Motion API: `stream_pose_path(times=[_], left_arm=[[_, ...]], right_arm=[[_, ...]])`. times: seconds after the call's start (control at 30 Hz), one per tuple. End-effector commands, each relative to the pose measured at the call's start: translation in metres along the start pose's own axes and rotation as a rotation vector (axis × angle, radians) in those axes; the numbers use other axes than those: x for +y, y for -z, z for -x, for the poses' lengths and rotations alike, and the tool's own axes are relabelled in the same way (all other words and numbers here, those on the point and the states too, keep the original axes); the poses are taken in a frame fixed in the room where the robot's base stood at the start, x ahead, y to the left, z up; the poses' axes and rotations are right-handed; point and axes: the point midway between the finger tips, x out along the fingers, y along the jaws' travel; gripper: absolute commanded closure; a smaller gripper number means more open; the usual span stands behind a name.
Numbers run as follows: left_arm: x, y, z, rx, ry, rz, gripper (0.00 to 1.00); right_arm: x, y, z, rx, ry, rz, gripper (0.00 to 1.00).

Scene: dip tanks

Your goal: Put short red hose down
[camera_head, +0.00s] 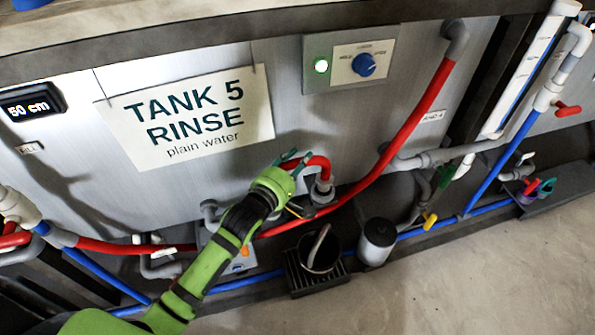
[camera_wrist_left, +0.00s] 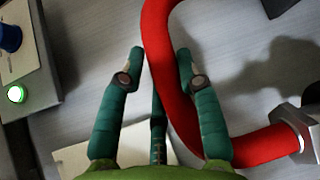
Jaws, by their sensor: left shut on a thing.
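The short red hose (camera_head: 322,164) curves up in front of the grey wall of tank 5, low and near the middle of the head view. One end meets a grey fitting (camera_head: 322,190). My left gripper (camera_head: 294,160), green with dark teal fingers, is at the hose's other side. In the left wrist view the fingers of my left gripper (camera_wrist_left: 161,62) are around the red hose (camera_wrist_left: 168,75), which passes between them. A metal hex fitting (camera_wrist_left: 300,130) shows at the hose's end there. The hose's far end is out of the wrist view. My right gripper is not in view.
A long red hose (camera_head: 415,115) runs along the tank front behind my arm. A black bucket (camera_head: 319,250) on a grate and a grey canister (camera_head: 377,241) stand below. Blue pipe (camera_head: 440,228) runs along the floor. Open floor lies at the lower right.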

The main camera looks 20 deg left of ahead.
Motion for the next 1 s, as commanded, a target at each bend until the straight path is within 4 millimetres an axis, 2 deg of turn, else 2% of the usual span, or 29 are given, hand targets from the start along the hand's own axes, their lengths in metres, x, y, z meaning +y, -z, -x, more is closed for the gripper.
stream_pose_path(times=[0.03,0.17,0.57,0.6,0.67,1.0], left_arm=[[-0.009,0.001,-0.002,0.000,-0.002,-0.002,1.00],[-0.022,0.003,-0.003,-0.001,-0.004,-0.002,1.00],[-0.026,0.004,-0.004,-0.002,-0.005,0.000,1.00],[-0.030,0.004,-0.003,0.000,0.002,0.000,0.62],[-0.029,0.004,-0.003,0.000,0.002,0.000,0.41],[-0.028,0.004,-0.003,0.000,0.002,-0.001,0.41]], right_arm=[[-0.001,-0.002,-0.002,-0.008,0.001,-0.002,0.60],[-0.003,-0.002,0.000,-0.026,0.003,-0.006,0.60],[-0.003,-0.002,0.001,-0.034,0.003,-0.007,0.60],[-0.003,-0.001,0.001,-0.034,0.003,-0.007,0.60],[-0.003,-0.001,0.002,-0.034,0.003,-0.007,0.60],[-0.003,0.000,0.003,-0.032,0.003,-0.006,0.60]])
